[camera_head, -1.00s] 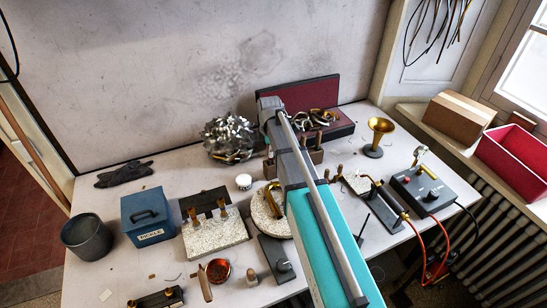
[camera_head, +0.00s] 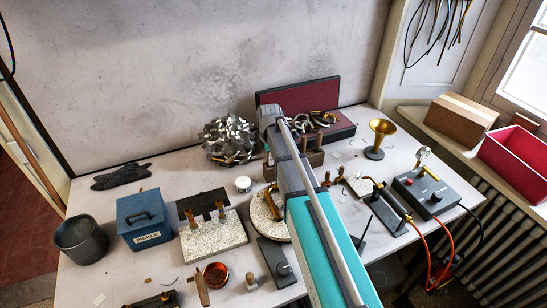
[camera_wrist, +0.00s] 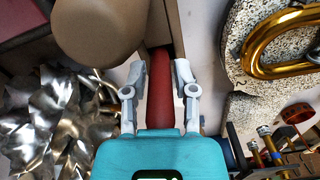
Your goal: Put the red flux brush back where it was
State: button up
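In the wrist view the red flux brush (camera_wrist: 162,88) shows as a red handle running between my two fingers. My gripper (camera_wrist: 161,75) has a finger close against each side of the handle and looks shut on it. The far end of the handle meets a brown wooden block (camera_wrist: 161,24); I cannot tell whether it sits in it or only in front of it. In the head view my arm hides the brush and my fingertips, and a brown wooden rack (camera_head: 312,158) shows beside the arm's far end.
A large rounded tan object (camera_wrist: 100,30) is close to the left fingertip. Crumpled metal scrap (camera_head: 230,138) lies left of the arm. A brass horn bell (camera_head: 381,133) stands at right. A round speckled plate (camera_head: 262,219) with a brass piece lies in front.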

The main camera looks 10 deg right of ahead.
jog(key=shift+o, duration=0.8)
jog(key=shift+r, duration=0.15)
notch_tip(320, 180, up, 12)
jog(key=p, duration=1.2)
dwell(0.3)
jog(key=s+d+m, duration=0.1)
jog(key=s+m, duration=1.7)
jog(key=s, duration=0.3)
jog(key=shift+s+d, duration=0.2)
jog(key=shift+s, duration=0.05)
